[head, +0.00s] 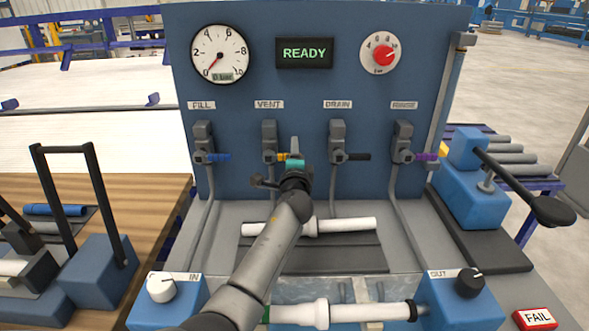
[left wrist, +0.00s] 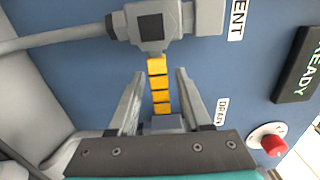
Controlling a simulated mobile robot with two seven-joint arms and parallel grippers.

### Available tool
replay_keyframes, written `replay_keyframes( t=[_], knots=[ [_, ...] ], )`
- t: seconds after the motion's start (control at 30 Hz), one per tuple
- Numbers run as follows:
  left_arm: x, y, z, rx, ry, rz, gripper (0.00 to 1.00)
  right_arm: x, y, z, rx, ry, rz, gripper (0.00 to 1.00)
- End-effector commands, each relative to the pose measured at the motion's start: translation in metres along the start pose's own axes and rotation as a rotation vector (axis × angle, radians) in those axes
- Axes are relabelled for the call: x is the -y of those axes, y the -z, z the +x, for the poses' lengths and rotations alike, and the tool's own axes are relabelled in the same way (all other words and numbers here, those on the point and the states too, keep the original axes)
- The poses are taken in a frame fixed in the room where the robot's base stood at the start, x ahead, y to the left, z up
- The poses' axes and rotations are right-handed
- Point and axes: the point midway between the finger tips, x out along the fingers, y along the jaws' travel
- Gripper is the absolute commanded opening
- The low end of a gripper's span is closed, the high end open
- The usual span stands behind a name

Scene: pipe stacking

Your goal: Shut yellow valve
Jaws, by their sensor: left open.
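The yellow valve handle (head: 282,156) is under the VENT label and sticks out sideways to the right from its grey valve body, partly hidden by my gripper. In the left wrist view the yellow handle (left wrist: 160,88) runs from the grey valve body (left wrist: 170,25) down between my fingers. My left gripper (head: 278,163) is at the handle in the head view. In the left wrist view its two fingers (left wrist: 159,74) stand open on either side of the handle, with a visible gap at each side. My right gripper is not in view.
Blue (head: 218,157), black (head: 357,156) and purple (head: 426,156) handles are on neighbouring valves. The gauge (head: 219,54) needle is near 0, and the display (head: 304,53) reads READY. A white pipe (head: 345,226) lies below the panel, another (head: 350,312) between the IN and OUT blocks.

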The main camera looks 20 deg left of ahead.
Motion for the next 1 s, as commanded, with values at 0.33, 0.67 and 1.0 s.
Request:
replay_keyframes(
  t=[0.33,0.67,1.0],
  knots=[
    [0.001,0.0,-0.051,-0.002,-0.002,0.0,0.49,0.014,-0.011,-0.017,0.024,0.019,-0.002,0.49],
    [0.0,0.0,-0.108,-0.001,-0.003,0.0,0.49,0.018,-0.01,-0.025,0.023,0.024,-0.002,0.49],
    [0.0,0.0,-0.143,0.0,-0.001,0.0,0.49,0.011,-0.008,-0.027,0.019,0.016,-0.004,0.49]
  ],
)
